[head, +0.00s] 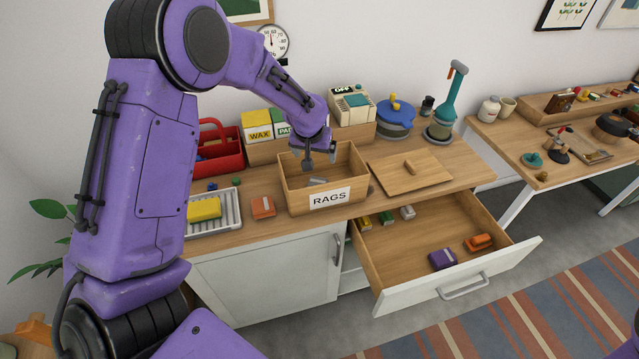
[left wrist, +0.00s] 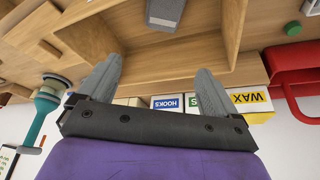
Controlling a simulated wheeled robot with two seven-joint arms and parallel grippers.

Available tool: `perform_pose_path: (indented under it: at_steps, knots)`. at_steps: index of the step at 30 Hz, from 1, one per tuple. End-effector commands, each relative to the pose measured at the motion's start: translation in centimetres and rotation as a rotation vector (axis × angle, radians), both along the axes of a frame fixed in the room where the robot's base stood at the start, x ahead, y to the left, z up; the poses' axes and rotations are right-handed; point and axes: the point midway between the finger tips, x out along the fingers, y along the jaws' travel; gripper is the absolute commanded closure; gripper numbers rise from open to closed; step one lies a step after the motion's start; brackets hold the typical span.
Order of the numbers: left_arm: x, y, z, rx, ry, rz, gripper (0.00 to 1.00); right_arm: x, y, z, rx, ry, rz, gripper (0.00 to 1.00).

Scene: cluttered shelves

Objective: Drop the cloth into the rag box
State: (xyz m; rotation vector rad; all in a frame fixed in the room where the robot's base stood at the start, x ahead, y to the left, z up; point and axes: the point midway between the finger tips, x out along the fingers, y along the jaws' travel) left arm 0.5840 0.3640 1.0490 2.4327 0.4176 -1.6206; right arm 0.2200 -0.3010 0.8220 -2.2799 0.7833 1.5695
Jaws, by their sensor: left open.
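The rag box (head: 296,196) is an open wooden box with a RAGS label, standing on the counter. A small grey folded piece, which looks like the cloth (head: 317,181), lies inside on the box floor. The cloth (left wrist: 166,14) also shows in the left wrist view, past the fingertips and apart from them. My left gripper (head: 319,161) is over the box opening, pointing down. In the left wrist view the left gripper (left wrist: 158,72) has its fingers spread with nothing between them. My right gripper is out of view.
A wooden lid (head: 410,175) lies right of the box. An orange block (head: 263,207) and a tray with a yellow sponge (head: 204,209) are left of it. A red caddy (head: 224,152) and cartons stand behind. The open drawer (head: 400,252) juts out below, holding several small items.

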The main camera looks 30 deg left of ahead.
Motion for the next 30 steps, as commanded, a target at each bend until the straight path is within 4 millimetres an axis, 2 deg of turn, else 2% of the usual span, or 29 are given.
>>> perform_pose_path:
  at_steps: [1,6,10,30]
  knots:
    - [-0.4,-0.2,1.0,0.001,-0.006,0.0,0.07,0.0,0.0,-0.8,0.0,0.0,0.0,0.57]
    - [-1.8,-0.6,4.4,0.0,-0.005,0.001,0.07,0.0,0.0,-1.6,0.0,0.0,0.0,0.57]
    - [-2.4,-0.8,5.8,0.002,-0.001,-0.001,0.07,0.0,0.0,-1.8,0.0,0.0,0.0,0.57]
    - [-2.5,-0.8,6.2,0.0,0.0,0.0,0.07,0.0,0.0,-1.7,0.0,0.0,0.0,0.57]
